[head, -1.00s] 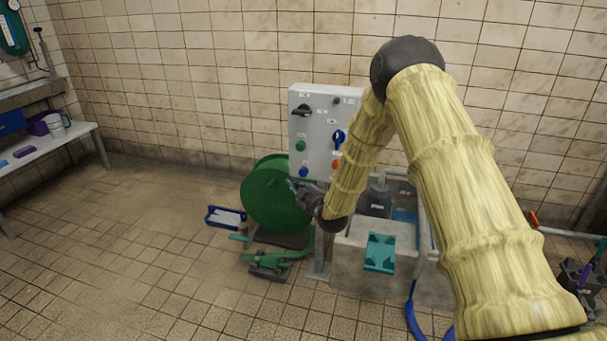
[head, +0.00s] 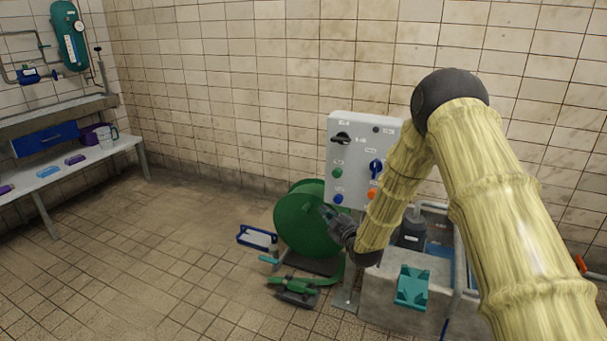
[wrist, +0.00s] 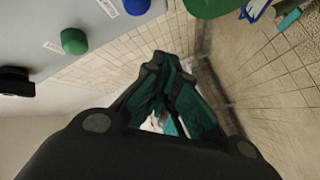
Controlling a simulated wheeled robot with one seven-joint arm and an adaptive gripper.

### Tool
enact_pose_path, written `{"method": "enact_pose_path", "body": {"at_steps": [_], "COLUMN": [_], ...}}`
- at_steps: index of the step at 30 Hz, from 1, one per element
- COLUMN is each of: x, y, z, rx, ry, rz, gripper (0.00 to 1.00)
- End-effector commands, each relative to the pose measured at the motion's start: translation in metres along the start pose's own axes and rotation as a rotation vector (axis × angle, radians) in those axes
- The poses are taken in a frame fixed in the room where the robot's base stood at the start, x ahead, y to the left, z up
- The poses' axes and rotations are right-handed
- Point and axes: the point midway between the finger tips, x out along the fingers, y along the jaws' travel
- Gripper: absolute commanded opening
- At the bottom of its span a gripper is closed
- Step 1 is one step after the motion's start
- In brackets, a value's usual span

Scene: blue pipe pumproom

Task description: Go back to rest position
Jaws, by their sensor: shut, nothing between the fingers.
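My gripper (head: 333,220) is in front of the green reel (head: 300,222) in the head view, below and left of the grey control panel (head: 350,150). In the wrist view my gripper (wrist: 165,75) has its fingers together, with nothing held between them. The wrist view shows the panel's grey face with a blue button (wrist: 74,41) and a green button (wrist: 45,77) at upper left. My arm, in a yellowish sleeve, is bent and crosses the right of the head view.
A concrete basin (head: 380,290) with a teal bracket (head: 412,287) stands right of the reel. A green tool (head: 295,287) and a blue-edged tray (head: 257,238) lie on the floor. A bench (head: 85,165) stands at left. Tiled floor (head: 170,270) is clear between.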

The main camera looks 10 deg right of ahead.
Motion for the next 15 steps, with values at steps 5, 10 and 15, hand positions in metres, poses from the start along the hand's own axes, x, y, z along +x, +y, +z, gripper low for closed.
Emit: {"method": "enact_pose_path", "body": {"at_steps": [5, 10, 15], "x": [-0.019, -0.067, -0.131], "y": [-0.035, -0.105, -0.173], "z": [0.018, 0.051, 0.082], "rx": [0.062, 0.202, 0.349], "ry": [-0.060, -0.203, -0.375], "rz": [-0.057, -0.170, -0.274], "gripper": [0.00, 0.00, 0.00]}}
